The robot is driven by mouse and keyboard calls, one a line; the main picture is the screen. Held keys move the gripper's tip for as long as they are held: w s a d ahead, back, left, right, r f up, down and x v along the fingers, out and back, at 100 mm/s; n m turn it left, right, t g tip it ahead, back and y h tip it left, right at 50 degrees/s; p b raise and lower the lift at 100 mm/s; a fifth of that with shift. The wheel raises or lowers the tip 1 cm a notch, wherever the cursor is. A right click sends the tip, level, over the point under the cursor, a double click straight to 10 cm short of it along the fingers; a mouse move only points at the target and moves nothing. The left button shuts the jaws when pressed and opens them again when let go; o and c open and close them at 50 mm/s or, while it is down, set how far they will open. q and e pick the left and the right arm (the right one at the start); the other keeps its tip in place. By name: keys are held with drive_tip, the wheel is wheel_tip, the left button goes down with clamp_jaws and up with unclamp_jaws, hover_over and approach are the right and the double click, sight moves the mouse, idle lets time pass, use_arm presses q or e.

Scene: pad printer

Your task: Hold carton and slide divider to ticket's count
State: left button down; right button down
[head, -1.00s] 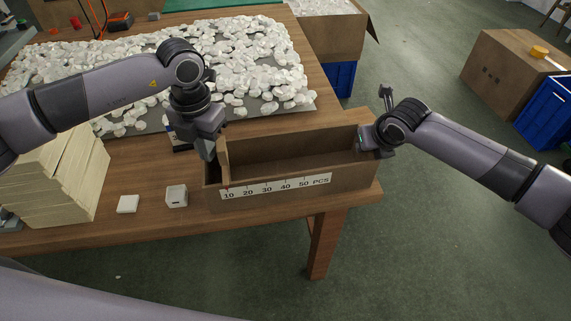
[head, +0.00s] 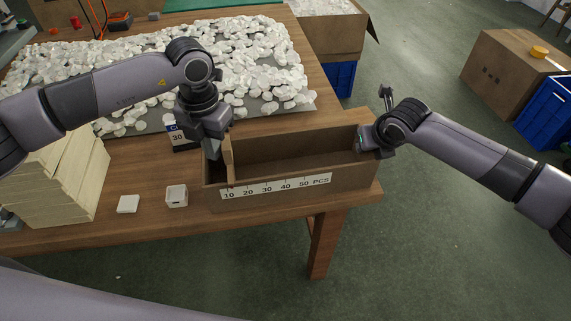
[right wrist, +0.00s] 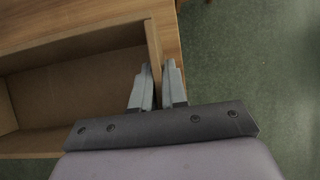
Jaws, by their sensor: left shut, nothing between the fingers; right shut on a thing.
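The brown open carton (head: 345,184) sits at the table's right front edge, with a scale strip (head: 275,186) reading 10 to 50 PCS on its front. The upright divider (head: 229,157) stands near the carton's left end, about at the 10 mark. My left gripper (head: 213,155) is shut and empty, its tips down inside the carton just left of the divider; contact is hard to tell. My right gripper (head: 362,141) is shut on the carton's right end wall, which also shows between the fingers in the right wrist view (right wrist: 157,70). The ticket (head: 177,136) behind the carton reads 30.
A pile of whitish pieces (head: 260,60) covers the mat at the back. Stacked pale boards (head: 65,190) stand further left.

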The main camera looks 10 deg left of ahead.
drive_tip(key=shift+s+f, duration=0.2)
drive_tip(key=shift+f, duration=0.2)
use_arm(q)
drive_tip(key=w+d, duration=0.2)
drive_tip(key=d, duration=0.4)
drive_tip(key=shift+d, duration=0.15)
idle(0.6)
wheel_tip(320, 180, up, 7)
drive_tip(key=a, duration=0.1)
use_arm(e)
drive_tip(key=shift+d, duration=0.1)
idle(0.9)
use_arm(q)
drive_tip(key=shift+s+a, duration=0.1)
idle(0.4)
use_arm(e)
drive_tip(key=c, duration=1.1)
unclamp_jaws()
drive_tip(key=shift+w, duration=0.15)
drive_tip(key=shift+r, duration=0.1)
